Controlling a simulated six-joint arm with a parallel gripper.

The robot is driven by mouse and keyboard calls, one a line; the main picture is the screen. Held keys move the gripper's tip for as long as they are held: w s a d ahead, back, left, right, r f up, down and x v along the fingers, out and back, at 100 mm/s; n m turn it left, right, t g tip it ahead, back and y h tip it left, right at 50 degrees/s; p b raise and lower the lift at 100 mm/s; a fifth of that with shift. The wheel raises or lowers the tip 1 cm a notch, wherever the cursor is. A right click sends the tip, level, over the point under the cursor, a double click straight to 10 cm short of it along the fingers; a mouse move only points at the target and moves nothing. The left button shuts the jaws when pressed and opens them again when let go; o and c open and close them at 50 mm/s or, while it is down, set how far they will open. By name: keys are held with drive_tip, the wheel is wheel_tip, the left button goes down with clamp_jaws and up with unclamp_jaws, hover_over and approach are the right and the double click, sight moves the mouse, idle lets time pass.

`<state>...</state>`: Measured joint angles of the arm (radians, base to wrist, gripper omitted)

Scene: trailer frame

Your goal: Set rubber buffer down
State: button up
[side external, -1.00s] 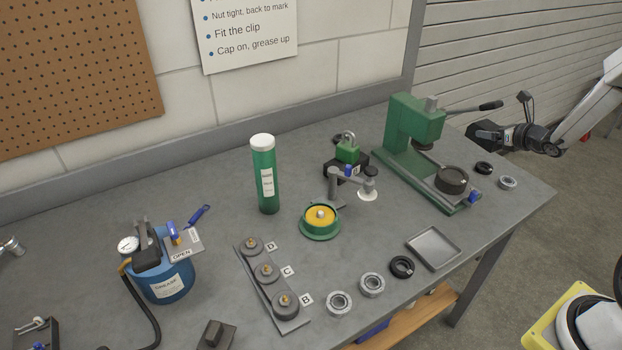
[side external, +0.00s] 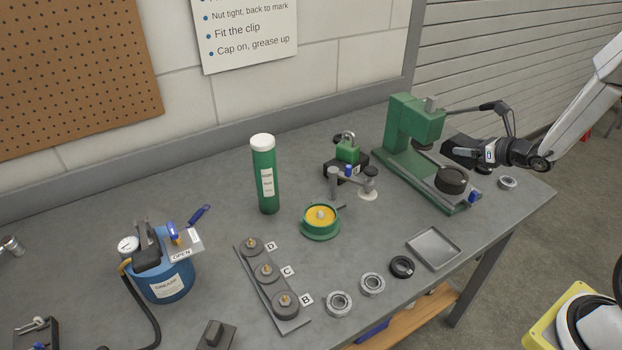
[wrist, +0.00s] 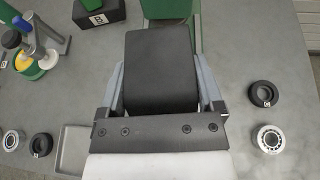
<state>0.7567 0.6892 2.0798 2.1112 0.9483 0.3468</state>
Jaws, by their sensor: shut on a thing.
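My gripper (side external: 464,151) is at the right of the table, above its surface and close beside the green press. In the wrist view my gripper (wrist: 160,85) is shut on a black block, taken as the rubber buffer (wrist: 161,65), held between two pale grey fingers. In the side view the rubber buffer (side external: 455,148) is a dark shape at the gripper's tip. Whether it touches the press cannot be told. The held block hides what lies directly beneath it in the wrist view.
The green press (side external: 415,120) has a dark round piece (side external: 453,178) on its base. A black ring (wrist: 263,93) and a metal bearing (wrist: 268,138) lie right of my gripper.

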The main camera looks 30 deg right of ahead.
drive_tip(key=s+a+n+g+y, duration=0.1)
drive_tip(key=s+a+n+y, duration=0.15)
drive_tip(key=a, duration=0.55)
drive_tip(key=s+a+n+y, duration=0.1)
drive_tip(key=s+a, duration=0.3)
drive_tip(key=a, duration=0.4)
drive_tip(key=shift+y, duration=0.25)
drive_tip(key=w+f, duration=0.2)
drive_tip(key=w, duration=0.2)
drive_tip(key=w+f, duration=0.3)
drive_tip(key=w, duration=0.1)
drive_tip(key=w+d+f, duration=0.1)
drive_tip(key=w+f, duration=0.1)
drive_tip(key=w, duration=0.2)
drive_tip(key=shift+d+f, duration=0.1)
drive_tip(key=shift+f, duration=0.2)
drive_tip(key=shift+w+d+f, duration=0.1)
drive_tip(key=shift+w+f, duration=0.4)
drive_tip(key=shift+w, duration=0.05)
drive_tip(key=shift+w+f, duration=0.25)
drive_tip(key=shift+f, duration=1.55)
drive_tip(key=shift+f, duration=0.1)
